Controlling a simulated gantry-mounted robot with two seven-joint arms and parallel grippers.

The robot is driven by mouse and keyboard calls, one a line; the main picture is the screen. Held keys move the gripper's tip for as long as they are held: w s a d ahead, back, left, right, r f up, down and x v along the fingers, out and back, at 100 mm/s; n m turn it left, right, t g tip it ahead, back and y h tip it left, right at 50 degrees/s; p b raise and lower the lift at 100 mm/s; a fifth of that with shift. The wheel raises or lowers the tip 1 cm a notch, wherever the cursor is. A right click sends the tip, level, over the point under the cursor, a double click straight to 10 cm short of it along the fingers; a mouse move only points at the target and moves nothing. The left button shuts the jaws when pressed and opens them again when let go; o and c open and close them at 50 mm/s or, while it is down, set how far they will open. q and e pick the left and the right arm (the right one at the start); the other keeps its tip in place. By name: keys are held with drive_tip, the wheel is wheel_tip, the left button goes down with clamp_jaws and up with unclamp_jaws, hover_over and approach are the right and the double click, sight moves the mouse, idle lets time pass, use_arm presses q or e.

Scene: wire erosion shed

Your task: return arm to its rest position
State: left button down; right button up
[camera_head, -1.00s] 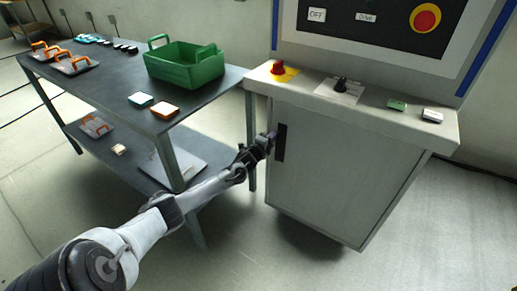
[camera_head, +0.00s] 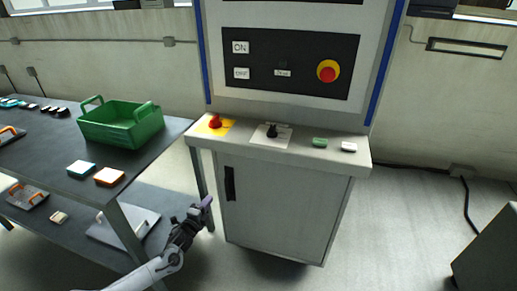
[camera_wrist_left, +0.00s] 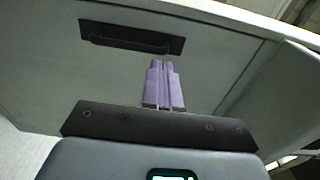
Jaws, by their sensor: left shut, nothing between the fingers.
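My left gripper (camera_head: 206,203) is in front of the lower left side of the grey cabinet in the head view, beside the table's leg. Its purple fingers (camera_wrist_left: 163,86) are shut with nothing between them. The cabinet's door (camera_head: 275,212) is closed, with a black recessed handle (camera_head: 230,184) above and to the right of the fingertips. In the left wrist view the handle (camera_wrist_left: 131,38) shows beyond the fingers, apart from them. My right gripper is not in view.
The cabinet top (camera_head: 300,149) carries a red knob (camera_head: 214,121), a black knob (camera_head: 272,131) and green and white blocks. A dark table (camera_head: 50,150) with a green crate (camera_head: 121,128) stands left.

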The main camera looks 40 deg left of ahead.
use_arm(q)
drive_tip(key=s+d+n+g+h+p, duration=0.15)
drive_tip(key=s+d+p, duration=0.25)
drive_tip(key=d, duration=0.5)
drive_tip(key=s+d+n+g+h+p, duration=0.1)
drive_tip(key=s+d+n+p, duration=0.15)
drive_tip(key=d, duration=0.65)
drive_tip(key=s+d+n+g+h+p, duration=0.15)
drive_tip(key=s+d+p, duration=0.3)
drive_tip(key=d, duration=0.45)
drive_tip(key=s+d+r+n+g+h+p, duration=0.35)
drive_tip(key=s+d+r, duration=0.25)
drive_tip(key=d+r, duration=0.4)
drive_tip(key=s+d+r+n+g, duration=0.2)
drive_tip(key=s+d+r+g, duration=0.1)
drive_tip(key=s+r+g, duration=0.4)
wheel_tip(320, 180, up, 35)
drive_tip(key=s+t+p, duration=0.1)
drive_tip(key=p, duration=3.6)
drive_tip(key=shift+d, duration=0.2)
drive_tip(key=shift+s+r+t, duration=0.1)
drive_tip(key=shift+t, duration=0.15)
